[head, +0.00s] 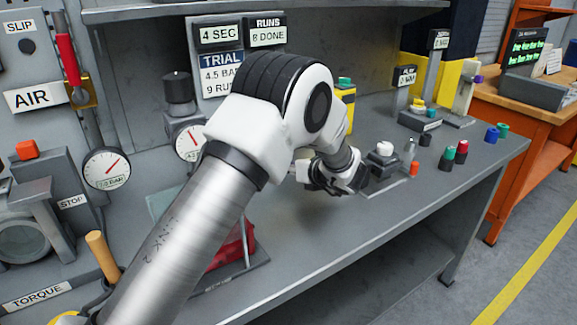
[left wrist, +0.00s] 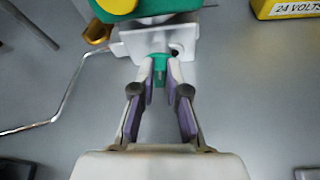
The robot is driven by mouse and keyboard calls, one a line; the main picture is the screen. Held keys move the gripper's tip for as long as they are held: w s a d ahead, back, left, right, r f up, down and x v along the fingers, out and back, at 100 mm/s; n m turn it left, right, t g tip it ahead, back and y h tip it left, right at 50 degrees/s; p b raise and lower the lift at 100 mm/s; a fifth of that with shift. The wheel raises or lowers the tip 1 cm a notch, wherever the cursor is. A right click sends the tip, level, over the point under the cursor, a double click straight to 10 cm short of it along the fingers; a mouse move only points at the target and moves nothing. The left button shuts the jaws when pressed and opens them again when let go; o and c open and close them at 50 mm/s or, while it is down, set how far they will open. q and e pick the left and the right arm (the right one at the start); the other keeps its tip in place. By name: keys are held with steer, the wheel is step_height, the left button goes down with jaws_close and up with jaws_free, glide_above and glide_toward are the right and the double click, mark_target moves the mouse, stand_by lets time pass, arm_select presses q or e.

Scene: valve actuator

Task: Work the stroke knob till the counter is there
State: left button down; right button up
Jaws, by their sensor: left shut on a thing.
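In the left wrist view, the fingers of my left gripper (left wrist: 160,80) are closed on a small green knob (left wrist: 160,65). I take this for the stroke knob. It sits at the front of a pale metal bracket (left wrist: 128,42), below a larger green and yellow body that is cut off by the top edge. In the head view, my left arm hides the knob and my fingertips. The counter sign (head: 268,34) reads "RUNS 8 DONE". The trial card (head: 221,74) beside it reads "TRIAL 4.5 BAR 9 RUNS", partly covered by my arm. My right gripper does not show.
A sign (head: 219,35) reads "4 SEC". Two dial gauges (head: 107,168) stand at the left, the other partly behind my arm. A yellow box (left wrist: 288,9) marked "24 VOLTS" is close by.

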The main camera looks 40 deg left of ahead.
arm_select(q)
steer(key=shift+w+d+f+m+g+y, duration=0.15)
steer(key=shift+m+g+y, duration=0.15)
steer(key=shift+m+g, duration=0.35)
steer(key=shift+w+m+g+y, duration=0.15)
steer(key=shift+m+g+y, duration=0.2)
steer(key=shift+m, duration=0.6)
steer(key=c, duration=1.2)
jaws_free()
steer(key=v, duration=1.2)
